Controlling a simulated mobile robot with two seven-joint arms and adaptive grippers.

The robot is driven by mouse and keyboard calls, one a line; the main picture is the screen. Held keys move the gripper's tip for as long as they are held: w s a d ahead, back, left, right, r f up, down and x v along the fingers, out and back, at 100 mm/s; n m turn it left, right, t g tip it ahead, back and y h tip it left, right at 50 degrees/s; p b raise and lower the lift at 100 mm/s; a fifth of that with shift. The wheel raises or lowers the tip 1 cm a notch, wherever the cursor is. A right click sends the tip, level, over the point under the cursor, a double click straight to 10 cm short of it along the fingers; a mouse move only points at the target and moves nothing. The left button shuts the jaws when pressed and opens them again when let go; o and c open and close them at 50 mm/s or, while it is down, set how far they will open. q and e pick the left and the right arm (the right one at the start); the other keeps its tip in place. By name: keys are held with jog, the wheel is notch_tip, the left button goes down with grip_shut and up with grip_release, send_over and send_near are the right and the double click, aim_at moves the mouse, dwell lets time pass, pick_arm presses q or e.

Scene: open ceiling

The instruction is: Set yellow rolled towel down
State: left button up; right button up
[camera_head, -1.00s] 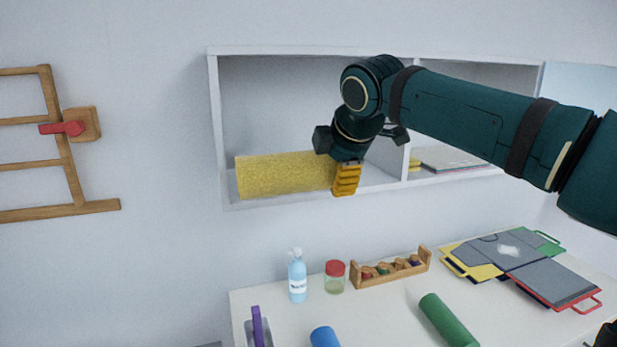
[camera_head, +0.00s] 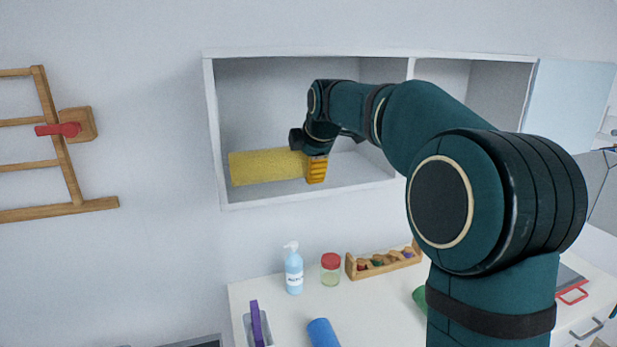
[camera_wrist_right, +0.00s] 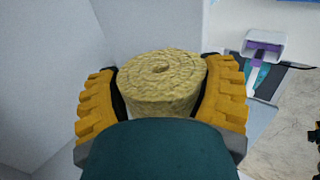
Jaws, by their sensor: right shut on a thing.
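The yellow rolled towel (camera_head: 264,166) lies lengthwise in the left compartment of the white wall shelf (camera_head: 300,199). My right gripper (camera_head: 316,170) is shut on the towel's right end. In the right wrist view the towel's round end (camera_wrist_right: 162,80) sits between the two yellow fingers of my right gripper (camera_wrist_right: 162,95). The head view does not show clearly whether the towel touches the shelf floor. My left gripper is not in view.
Below the shelf, a white counter holds a blue soap bottle (camera_head: 293,270), a red-lidded jar (camera_head: 331,268), a wooden rack (camera_head: 384,262) and a blue roll (camera_head: 322,333). A shelf divider (camera_head: 410,68) stands right of the compartment. A wooden ladder frame (camera_head: 60,150) hangs at left.

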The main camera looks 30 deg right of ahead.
aim_at(309, 191)
notch_tip(309, 191, down, 4)
jog(key=shift+r, duration=0.1)
jog(key=shift+w+f, duration=0.2)
jog(key=shift+f, duration=0.1)
jog(key=o, duration=1.2)
jog(key=shift+o, duration=0.2)
